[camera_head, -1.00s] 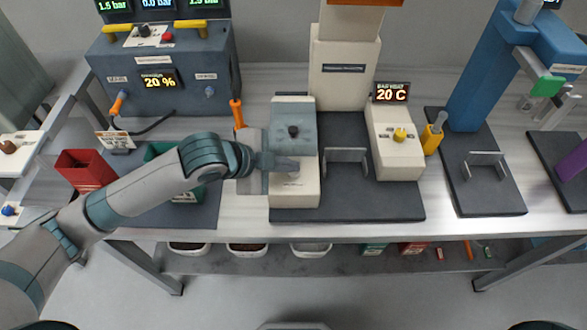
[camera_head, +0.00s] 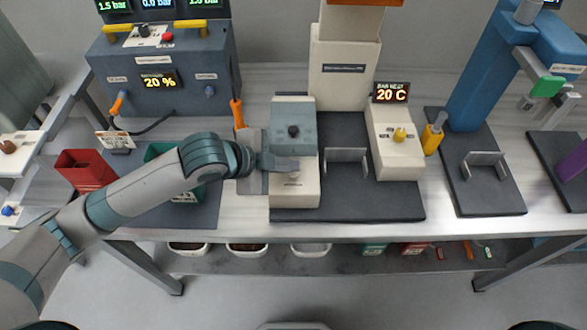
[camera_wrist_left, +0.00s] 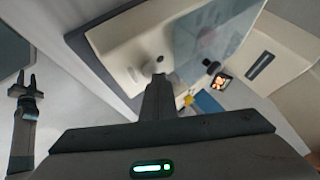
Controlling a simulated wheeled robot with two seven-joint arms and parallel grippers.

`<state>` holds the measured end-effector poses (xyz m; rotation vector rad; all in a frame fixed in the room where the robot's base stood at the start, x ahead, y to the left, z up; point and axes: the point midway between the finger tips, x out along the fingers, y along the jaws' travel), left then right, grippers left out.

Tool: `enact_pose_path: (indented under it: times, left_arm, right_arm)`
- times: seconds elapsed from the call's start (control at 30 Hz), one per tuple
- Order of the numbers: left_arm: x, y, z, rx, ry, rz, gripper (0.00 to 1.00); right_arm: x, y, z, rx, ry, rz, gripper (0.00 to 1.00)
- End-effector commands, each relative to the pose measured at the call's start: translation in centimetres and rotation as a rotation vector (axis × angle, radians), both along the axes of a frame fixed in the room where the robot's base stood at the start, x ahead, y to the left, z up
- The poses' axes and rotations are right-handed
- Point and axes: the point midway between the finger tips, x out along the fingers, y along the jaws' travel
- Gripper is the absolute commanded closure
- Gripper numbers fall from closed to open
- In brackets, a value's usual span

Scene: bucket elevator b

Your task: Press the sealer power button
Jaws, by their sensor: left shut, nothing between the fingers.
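The sealer is a cream machine on a dark base plate (camera_head: 350,205), with a display reading "BAR HEAT 20 C" (camera_head: 390,92). Its left cream block (camera_head: 295,197) carries a grey-teal cover with a black knob (camera_head: 293,131). A small round button (camera_head: 295,174) sits on the block's front part, partly hidden by my left gripper (camera_head: 294,164). The gripper is shut and empty, with its tips right at the button; contact cannot be told. The left wrist view shows the closed fingertips (camera_wrist_left: 159,79) close to the cream block. My right gripper (camera_wrist_left: 27,82) hangs apart at the left there, fingers spread.
A yellow knob (camera_head: 400,134) is on the sealer's right block. A metal bracket (camera_head: 346,156) stands between the blocks. A blue control box (camera_head: 160,80), a red bin (camera_head: 84,170) and a green bin (camera_head: 187,196) are to the left. A blue machine (camera_head: 480,70) stands right.

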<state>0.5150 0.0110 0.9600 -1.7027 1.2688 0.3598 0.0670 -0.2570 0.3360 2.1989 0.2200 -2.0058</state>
Motion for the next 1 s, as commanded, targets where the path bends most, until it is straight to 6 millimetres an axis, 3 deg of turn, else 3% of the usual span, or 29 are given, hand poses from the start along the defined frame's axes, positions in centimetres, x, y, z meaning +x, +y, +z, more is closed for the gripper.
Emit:
enact_pose_path:
  times: [1.0]
  left_arm:
    - [-0.1,0.1,-1.2,0.004,0.005,0.001,1.0]
  right_arm:
    - [0.0,0.2,0.2,0.002,0.0,-0.001,0.69]
